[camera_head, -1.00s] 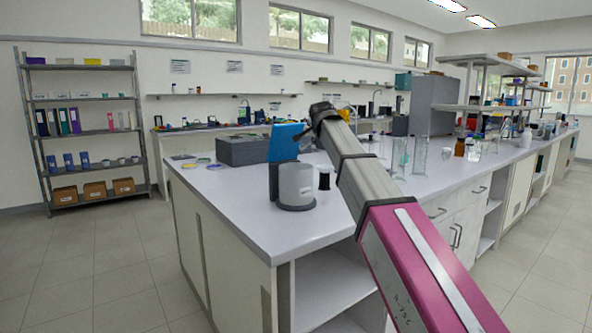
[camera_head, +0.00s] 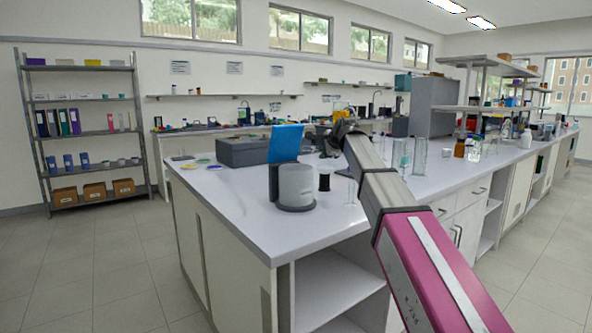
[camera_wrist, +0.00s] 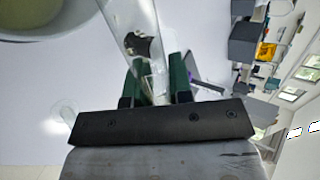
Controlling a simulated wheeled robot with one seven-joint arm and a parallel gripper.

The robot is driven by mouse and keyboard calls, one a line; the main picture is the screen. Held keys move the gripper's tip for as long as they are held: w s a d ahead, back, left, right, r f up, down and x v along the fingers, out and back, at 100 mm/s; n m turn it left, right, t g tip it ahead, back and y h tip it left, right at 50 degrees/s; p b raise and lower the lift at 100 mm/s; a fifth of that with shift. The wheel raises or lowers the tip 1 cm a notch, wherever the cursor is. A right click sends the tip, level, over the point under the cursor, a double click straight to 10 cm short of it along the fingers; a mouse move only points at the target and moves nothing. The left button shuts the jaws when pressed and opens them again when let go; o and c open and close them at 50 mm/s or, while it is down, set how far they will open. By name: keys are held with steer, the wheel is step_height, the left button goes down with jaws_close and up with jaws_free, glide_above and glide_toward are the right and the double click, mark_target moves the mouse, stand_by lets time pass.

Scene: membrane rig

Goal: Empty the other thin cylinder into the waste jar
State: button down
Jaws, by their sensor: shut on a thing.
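My gripper (camera_wrist: 157,82) has its green fingers shut on a clear thin cylinder (camera_wrist: 135,35), which leans across the wrist view towards the top left. A dark patch shows through its glass; I cannot tell whether it holds liquid. A wide round vessel with yellowish-green contents (camera_wrist: 40,14), possibly the waste jar, is cut off at the top left, beside the held cylinder. Another clear glass piece (camera_wrist: 66,112) stands at the left. In the head view my gripper is mostly hidden by my wrist. A thin clear cylinder (camera_head: 350,192) stands on the bench left of my arm.
The bench's left front (camera_head: 225,195) is clear.

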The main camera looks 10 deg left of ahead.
step_height(320, 180, down, 5)
steer(key=m+g+y, duration=0.2)
steer(key=m+y, duration=0.1)
steer(key=y, duration=0.1)
step_height(320, 180, up, 8)
steer(key=a+m+y+b, duration=0.1)
steer(key=a+m+y, duration=0.1)
steer(key=m+y, duration=0.4)
steer(key=shift+s+m+g+y+b, duration=0.3)
steer(key=shift+s+m, duration=0.1)
stand_by(0.5)
